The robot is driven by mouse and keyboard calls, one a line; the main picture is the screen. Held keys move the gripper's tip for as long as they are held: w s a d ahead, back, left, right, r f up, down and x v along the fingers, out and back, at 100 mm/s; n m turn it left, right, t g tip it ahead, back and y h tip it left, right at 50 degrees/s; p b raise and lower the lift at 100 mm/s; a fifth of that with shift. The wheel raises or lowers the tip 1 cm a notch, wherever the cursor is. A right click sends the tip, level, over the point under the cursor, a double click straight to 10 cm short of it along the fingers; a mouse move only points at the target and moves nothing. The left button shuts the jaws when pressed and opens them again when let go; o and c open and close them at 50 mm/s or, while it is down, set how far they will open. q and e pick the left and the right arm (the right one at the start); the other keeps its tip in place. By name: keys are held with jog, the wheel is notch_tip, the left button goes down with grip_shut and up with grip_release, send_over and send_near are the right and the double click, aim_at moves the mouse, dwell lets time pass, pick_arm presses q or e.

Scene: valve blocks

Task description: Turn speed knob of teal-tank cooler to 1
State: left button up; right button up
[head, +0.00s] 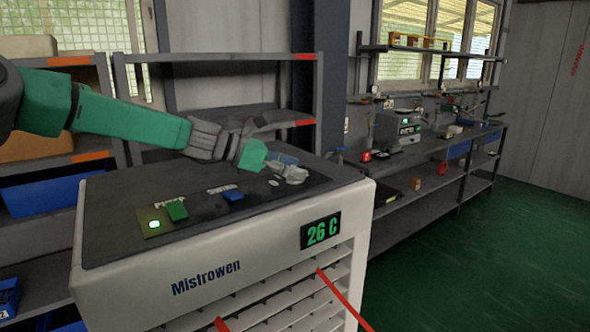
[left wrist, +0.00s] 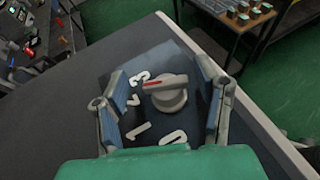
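The cooler (head: 135,262) is a white cabinet with a dark top, marked "Mistrowen"; no teal tank shows. Its speed knob (left wrist: 168,97) is a round grey dial with a raised bar, seen in the left wrist view. The bar's red mark points left, near the 3 and 2. The white digits 3, 2, 1 and 0 curve around the knob's left and lower side. My left gripper (head: 283,168) is low over the right rear of the cooler top. In the left wrist view its open fingers (left wrist: 162,100) stand on both sides of the knob, apart from it. My right gripper is out of view.
A green switch (head: 177,211) beside a lit indicator and a blue switch (head: 233,196) sit on the cooler top. A green "26 C" display (head: 320,230) is on the front. Shelving with a blue bin (head: 50,194) stands left; a workbench (head: 425,150) stands right.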

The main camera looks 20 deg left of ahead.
pick_arm(q)
jog(key=shift+f, duration=0.1)
jog(key=v, duration=1.2)
jog(key=shift+w+a, duration=0.1)
jog(key=shift+a, duration=0.1)
jog(key=shift+d, duration=0.15)
